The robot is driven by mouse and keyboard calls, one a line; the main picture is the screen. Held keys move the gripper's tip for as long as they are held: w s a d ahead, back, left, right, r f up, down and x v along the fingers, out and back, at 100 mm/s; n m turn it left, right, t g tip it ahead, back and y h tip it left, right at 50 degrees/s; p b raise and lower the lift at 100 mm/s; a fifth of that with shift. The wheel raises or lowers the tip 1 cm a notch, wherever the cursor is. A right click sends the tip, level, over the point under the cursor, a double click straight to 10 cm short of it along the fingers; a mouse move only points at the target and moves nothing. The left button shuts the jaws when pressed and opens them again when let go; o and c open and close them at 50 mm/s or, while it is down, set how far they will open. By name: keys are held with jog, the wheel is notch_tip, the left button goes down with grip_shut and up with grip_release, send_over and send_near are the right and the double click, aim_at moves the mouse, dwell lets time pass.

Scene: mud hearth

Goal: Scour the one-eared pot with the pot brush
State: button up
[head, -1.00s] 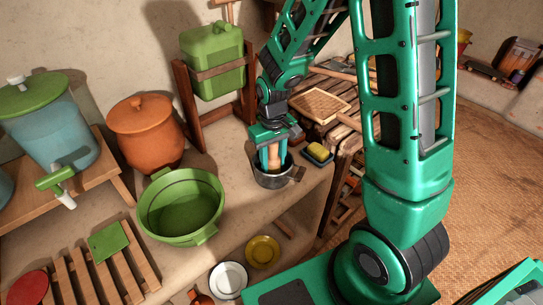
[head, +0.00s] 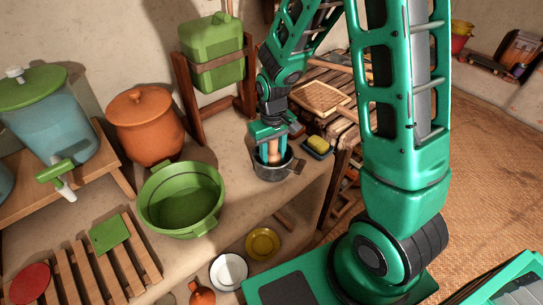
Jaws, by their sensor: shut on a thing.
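The one-eared pot (head: 273,176) is a small dark grey metal pot standing upright on the mud ledge, with its single ear (head: 299,166) pointing right. My gripper (head: 272,154) points down over the pot's mouth. It is shut on the tan handle of the pot brush (head: 273,150), which stands about upright between the fingers. The brush's lower end is down inside the pot, and its bristles are hidden by the pot wall. I cannot tell whether they touch the pot's bottom or side.
A green basin (head: 216,211) stands left of the pot. A dark dish (head: 317,155) with a yellow sponge (head: 317,142) sits close on the right. A wooden rack with a green can (head: 211,48) stands behind. The ledge's front edge is near the pot.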

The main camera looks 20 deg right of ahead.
jog(key=shift+f, duration=0.35)
jog(key=shift+s, duration=0.1)
